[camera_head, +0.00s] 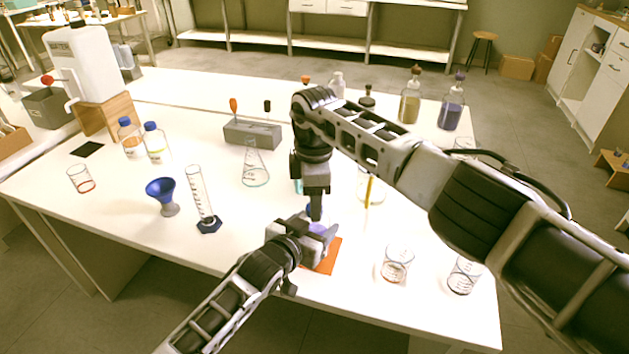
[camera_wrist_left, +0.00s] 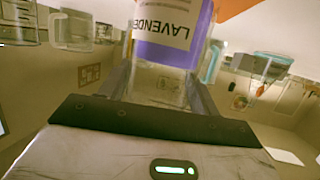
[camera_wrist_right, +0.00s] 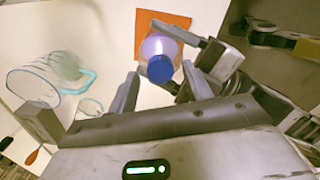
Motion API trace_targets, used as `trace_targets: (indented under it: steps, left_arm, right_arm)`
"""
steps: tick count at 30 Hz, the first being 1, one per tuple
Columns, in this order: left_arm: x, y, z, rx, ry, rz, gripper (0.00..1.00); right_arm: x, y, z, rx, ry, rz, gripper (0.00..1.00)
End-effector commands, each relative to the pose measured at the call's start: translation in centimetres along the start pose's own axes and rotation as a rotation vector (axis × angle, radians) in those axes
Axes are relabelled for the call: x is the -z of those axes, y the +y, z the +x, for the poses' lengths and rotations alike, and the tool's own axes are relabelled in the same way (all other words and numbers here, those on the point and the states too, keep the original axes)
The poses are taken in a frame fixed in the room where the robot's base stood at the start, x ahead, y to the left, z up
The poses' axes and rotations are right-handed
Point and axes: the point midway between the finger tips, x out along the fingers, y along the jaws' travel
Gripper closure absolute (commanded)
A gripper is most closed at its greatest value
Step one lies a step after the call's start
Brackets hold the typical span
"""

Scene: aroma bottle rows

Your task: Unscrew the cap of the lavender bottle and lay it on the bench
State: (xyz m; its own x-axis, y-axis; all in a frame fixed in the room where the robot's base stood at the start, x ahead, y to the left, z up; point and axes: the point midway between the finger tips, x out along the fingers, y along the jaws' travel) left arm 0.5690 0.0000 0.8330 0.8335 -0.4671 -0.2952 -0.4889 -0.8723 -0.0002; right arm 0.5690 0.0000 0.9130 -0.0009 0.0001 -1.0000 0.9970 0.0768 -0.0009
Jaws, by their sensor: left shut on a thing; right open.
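The lavender bottle (camera_wrist_left: 168,42), with a purple and white label, is gripped low on its clear body by my left gripper (camera_wrist_left: 160,84). In the head view the bottle (camera_head: 323,229) is over or on the orange mat (camera_head: 331,258), mostly hidden by my arms; I cannot tell if it touches the mat. Its blue cap (camera_wrist_right: 160,69) sits on the bottle's top in the right wrist view. My right gripper (camera_head: 316,213) points down from above. Its fingers are open on either side of the cap, with gaps visible.
A blue funnel (camera_head: 160,188) and a measuring cylinder (camera_head: 201,195) stand to the left. Beakers (camera_head: 397,264) stand at the right front, with a flask (camera_head: 255,168) and grey rack (camera_head: 252,134) behind.

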Motion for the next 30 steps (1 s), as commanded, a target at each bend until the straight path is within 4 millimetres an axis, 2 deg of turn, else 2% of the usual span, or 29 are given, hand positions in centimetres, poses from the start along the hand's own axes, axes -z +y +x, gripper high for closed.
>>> trace_targets:
  steps: [5,13,18,26,30]
  left_arm:
    - [-0.11,-0.02,-0.01,0.001,-0.003,0.0,1.0]
    - [-0.12,-0.02,0.0,0.001,-0.003,0.0,1.0]
    - [-0.12,-0.02,0.0,0.0,-0.003,0.0,1.0]
    - [-0.12,-0.02,-0.01,0.0,-0.003,0.0,1.0]
    - [-0.12,-0.02,-0.01,0.0,-0.003,0.0,1.0]
  right_arm:
    - [0.04,-0.01,1.15,0.0,0.0,0.0,0.5]
    - [0.02,-0.01,1.27,-0.001,0.0,-0.001,0.5]
    - [0.02,0.0,1.25,-0.001,0.0,-0.001,0.95]
    - [0.01,0.02,1.21,-0.002,0.0,-0.03,0.96]
    - [-0.02,0.07,1.15,-0.003,-0.002,-0.247,0.96]
